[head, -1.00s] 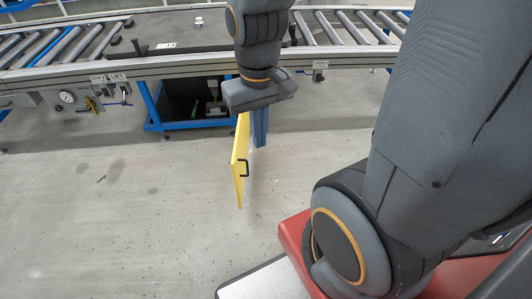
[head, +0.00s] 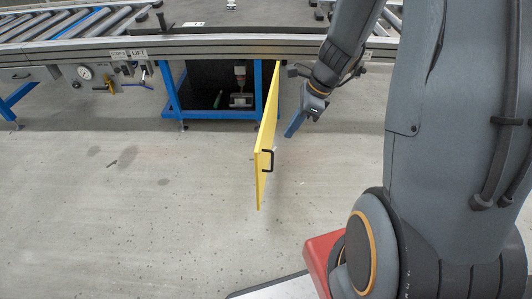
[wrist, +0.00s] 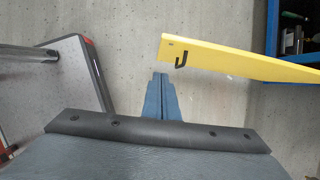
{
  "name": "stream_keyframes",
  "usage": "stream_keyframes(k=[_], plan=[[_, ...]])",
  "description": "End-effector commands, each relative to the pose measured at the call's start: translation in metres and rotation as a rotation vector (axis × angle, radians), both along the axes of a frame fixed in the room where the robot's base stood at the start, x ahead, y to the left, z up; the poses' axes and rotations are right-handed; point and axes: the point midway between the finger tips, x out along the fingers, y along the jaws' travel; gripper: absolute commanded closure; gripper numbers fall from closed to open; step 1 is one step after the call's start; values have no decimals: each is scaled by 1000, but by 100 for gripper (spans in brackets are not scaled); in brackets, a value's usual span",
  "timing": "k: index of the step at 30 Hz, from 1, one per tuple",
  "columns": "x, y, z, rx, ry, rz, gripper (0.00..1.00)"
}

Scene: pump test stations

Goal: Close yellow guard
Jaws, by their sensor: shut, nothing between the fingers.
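The yellow guard (head: 266,140) is a flat panel that stands swung open, sticking out from the right side of the blue-framed station (head: 172,92) under the conveyor. Its black handle (head: 267,160) is near its free end. The station's dark inside is exposed. My gripper (head: 291,131) is to the right of the guard, apart from it, with its blue fingers together and empty. In the wrist view the shut fingers (wrist: 159,78) point toward the floor beside the guard's free end, and the guard (wrist: 240,60) runs off to the right with its handle (wrist: 181,60) showing.
The conveyor with its metal rail (head: 200,46) runs across the top. Left of the station is a panel with a gauge (head: 85,73) and labels. Inside the station are a small pump-like unit (head: 240,95) and a green item. The floor left of the guard is clear.

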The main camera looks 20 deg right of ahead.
Motion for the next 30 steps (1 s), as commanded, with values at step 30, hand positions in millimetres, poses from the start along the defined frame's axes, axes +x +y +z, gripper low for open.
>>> stream_keyframes(k=[30], plan=[[35,66,-97,8,6,-31,100]])
